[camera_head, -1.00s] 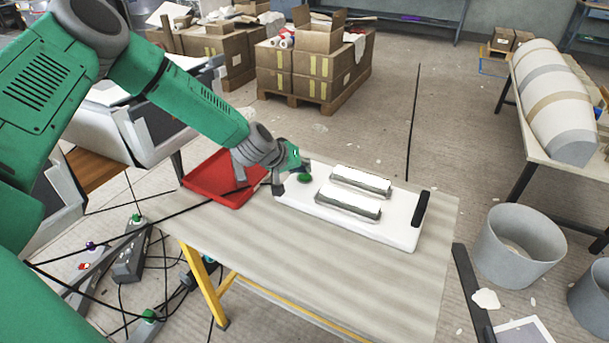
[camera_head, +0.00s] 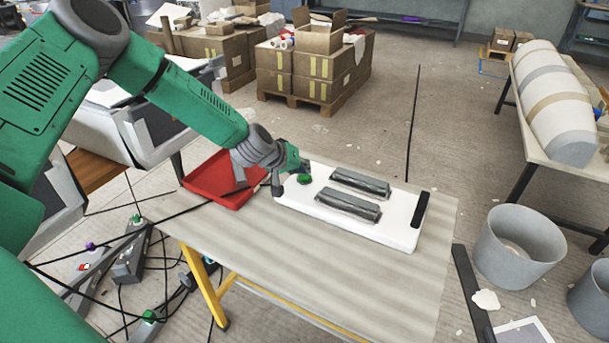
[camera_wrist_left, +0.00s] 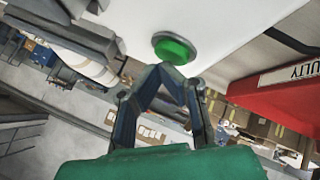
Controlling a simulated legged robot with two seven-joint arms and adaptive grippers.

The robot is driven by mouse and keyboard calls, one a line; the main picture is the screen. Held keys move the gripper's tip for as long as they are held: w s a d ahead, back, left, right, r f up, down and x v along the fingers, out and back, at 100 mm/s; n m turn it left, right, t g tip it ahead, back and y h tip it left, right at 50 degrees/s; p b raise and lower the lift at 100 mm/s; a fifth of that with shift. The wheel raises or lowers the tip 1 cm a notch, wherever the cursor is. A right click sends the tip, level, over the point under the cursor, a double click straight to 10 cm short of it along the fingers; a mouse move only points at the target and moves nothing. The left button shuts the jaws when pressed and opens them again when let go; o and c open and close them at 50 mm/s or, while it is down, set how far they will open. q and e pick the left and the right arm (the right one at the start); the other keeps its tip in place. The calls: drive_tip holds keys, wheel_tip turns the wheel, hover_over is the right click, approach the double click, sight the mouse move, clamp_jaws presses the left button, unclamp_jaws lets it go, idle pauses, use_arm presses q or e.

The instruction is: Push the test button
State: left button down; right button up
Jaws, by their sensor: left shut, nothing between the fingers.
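The green test button (camera_head: 304,179) sits at the left end of a white test board (camera_head: 392,232) on the table. The board carries two long lamps, a rear one (camera_head: 360,182) and a front one (camera_head: 347,205), both dark. My left gripper (camera_head: 292,181) is shut and empty, right beside the button at the board's left end. In the left wrist view the button (camera_wrist_left: 174,50) shows as a green disc in a grey ring, just beyond the closed fingertips (camera_wrist_left: 165,72). I cannot tell whether they touch it. My right gripper is not in view.
A red tray (camera_head: 236,204) lies left of the board, beneath my left forearm; its wall shows lettering in the wrist view (camera_wrist_left: 285,95). A black handle-like bar (camera_head: 420,209) is at the board's right end. The table's front (camera_head: 330,265) is clear. Grey bins (camera_head: 515,250) stand right.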

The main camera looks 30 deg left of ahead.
use_arm(q)
wheel_tip(320, 180, up, 6)
drive_tip(key=p, duration=0.5)
idle(0.4)
